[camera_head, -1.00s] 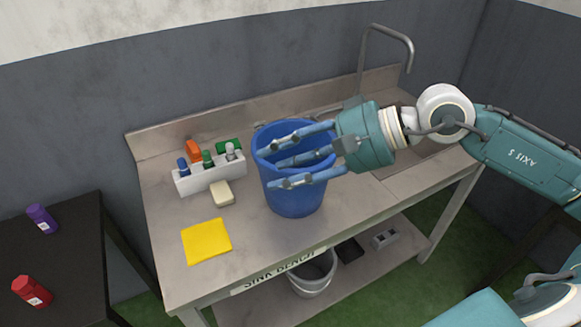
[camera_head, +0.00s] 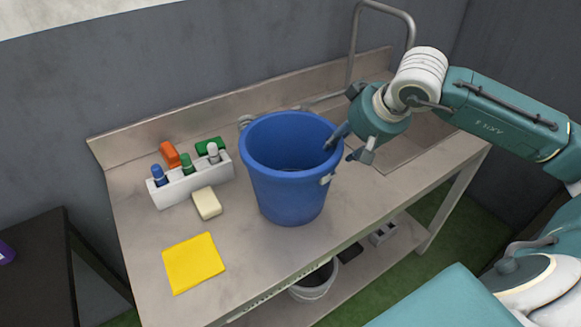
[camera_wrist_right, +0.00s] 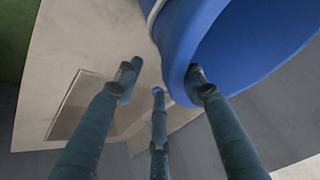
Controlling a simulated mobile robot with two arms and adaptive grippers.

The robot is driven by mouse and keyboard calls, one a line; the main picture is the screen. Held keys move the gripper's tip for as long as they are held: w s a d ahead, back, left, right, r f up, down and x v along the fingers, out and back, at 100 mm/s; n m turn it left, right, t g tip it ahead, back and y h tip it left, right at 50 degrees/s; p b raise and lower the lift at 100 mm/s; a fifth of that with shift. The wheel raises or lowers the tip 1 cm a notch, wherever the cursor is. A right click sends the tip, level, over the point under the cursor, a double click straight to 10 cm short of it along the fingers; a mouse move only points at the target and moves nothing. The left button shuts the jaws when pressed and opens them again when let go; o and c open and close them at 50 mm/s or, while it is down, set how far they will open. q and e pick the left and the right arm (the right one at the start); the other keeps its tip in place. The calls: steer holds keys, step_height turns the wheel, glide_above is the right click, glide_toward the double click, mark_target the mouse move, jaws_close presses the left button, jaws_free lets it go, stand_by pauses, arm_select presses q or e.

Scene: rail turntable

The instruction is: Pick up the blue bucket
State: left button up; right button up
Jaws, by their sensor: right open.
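The blue bucket (camera_head: 290,195) stands upright on the sink bench (camera_head: 240,265), its open mouth facing up. My right gripper (camera_head: 343,145) is open at the right side of the bucket's rim, pointing down and left. In the right wrist view the bucket (camera_wrist_right: 245,50) fills the upper right. One finger of the gripper (camera_wrist_right: 160,78) overlaps the rim there, while the other two show beside the bucket, over the bench. I cannot tell whether any finger touches it. My left gripper is out of view.
Left of the bucket are a white holder (camera_head: 192,185) with several bottles, a pale sponge (camera_head: 207,203) and a yellow cloth (camera_head: 194,262). A tap (camera_head: 352,45) and sink lie behind my right gripper. A grey bucket (camera_head: 314,285) sits on the lower shelf. A dark table (camera_head: 35,275) is at left.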

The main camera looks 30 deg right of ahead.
mark_target(332, 154)
steer(key=shift+w+a+f+p, duration=0.2)
steer(key=shift+a+f+p, duration=0.1)
steer(key=shift+f+p, duration=0.2)
steer(key=shift+w+a+f+p, duration=0.25)
steer(key=shift+f+p, duration=0.15)
steer(key=shift+f, duration=0.2)
steer(key=shift+x, duration=1.15)
steer(key=shift+w+d+f, duration=0.1)
steer(key=shift+w+f, duration=0.1)
steer(key=shift+s, duration=0.1)
steer(key=shift+c, duration=1.3)
steer(key=c, duration=0.4)
jaws_close()
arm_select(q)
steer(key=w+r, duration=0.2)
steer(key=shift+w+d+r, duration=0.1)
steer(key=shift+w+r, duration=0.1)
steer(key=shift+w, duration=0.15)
arm_select(e)
steer(key=shift+r, duration=0.1)
